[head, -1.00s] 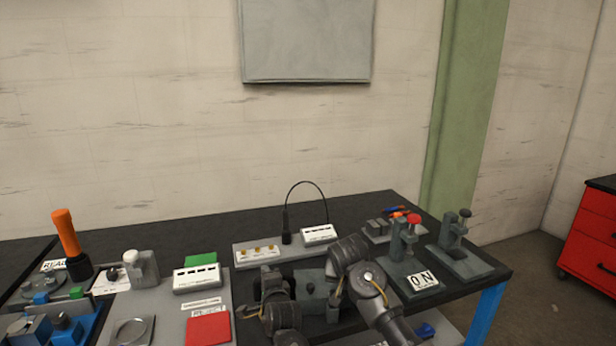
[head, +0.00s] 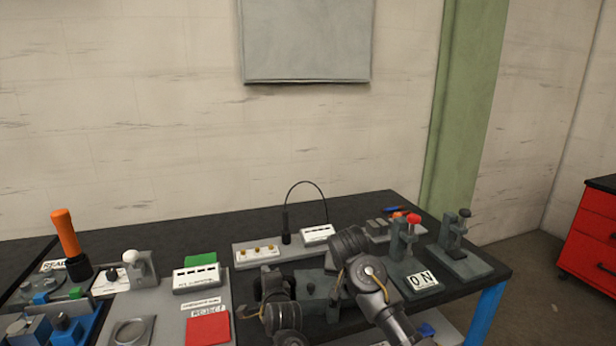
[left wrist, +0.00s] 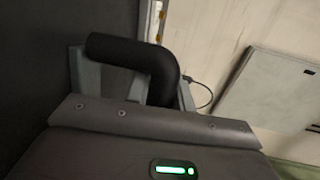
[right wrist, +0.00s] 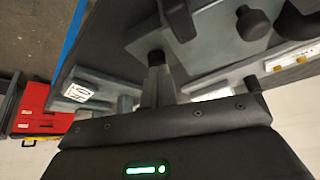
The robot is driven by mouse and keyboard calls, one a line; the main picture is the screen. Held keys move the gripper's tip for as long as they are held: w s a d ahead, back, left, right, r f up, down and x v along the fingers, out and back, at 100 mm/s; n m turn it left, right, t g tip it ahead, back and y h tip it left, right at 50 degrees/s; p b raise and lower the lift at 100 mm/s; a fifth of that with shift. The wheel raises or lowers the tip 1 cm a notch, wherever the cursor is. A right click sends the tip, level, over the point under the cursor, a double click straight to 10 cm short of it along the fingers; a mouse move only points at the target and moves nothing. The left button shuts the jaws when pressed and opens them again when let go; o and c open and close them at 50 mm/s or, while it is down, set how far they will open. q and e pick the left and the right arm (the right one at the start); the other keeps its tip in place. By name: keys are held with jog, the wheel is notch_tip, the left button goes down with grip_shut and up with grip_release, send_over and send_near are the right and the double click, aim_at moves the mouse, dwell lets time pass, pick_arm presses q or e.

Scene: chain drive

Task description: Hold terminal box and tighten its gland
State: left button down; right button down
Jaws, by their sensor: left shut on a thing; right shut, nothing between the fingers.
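My left gripper (left wrist: 132,88) is shut on a black bent, tube-like handle (left wrist: 125,50), which crosses between its fingers in the left wrist view. In the head view my left wrist (head: 272,282) is at the left end of a grey fixture plate (head: 308,275). My right gripper (right wrist: 158,88) is shut and empty, pointing down over the fixture in the right wrist view. A dark cylindrical part (right wrist: 178,15) lies just beyond its fingertips; I cannot tell whether they touch. The terminal box and its gland cannot be clearly told apart, as my arms cover much of that area.
A grey strip with white terminal blocks (head: 318,234) and a black looped cable (head: 305,184) stands behind. A red square (head: 208,330) lies left.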

notch_tip(320, 180, up, 3)
jog(key=shift+r, duration=0.15)
dwell(0.3)
jog(key=shift+d+f, duration=0.25)
jog(key=shift+f, duration=0.75)
jog(key=shift+d+f, duration=0.25)
jog(key=shift+f, duration=0.8)
jog(key=shift+d+f, duration=0.25)
jog(key=shift+f, duration=0.75)
jog(key=shift+w, duration=0.3)
jog(key=shift+w+a+r, duration=0.1)
jog(key=shift+w+a, duration=0.05)
jog(key=shift+a, duration=0.5)
jog(key=shift+s+a, duration=0.1)
jog(key=shift+s, duration=0.3)
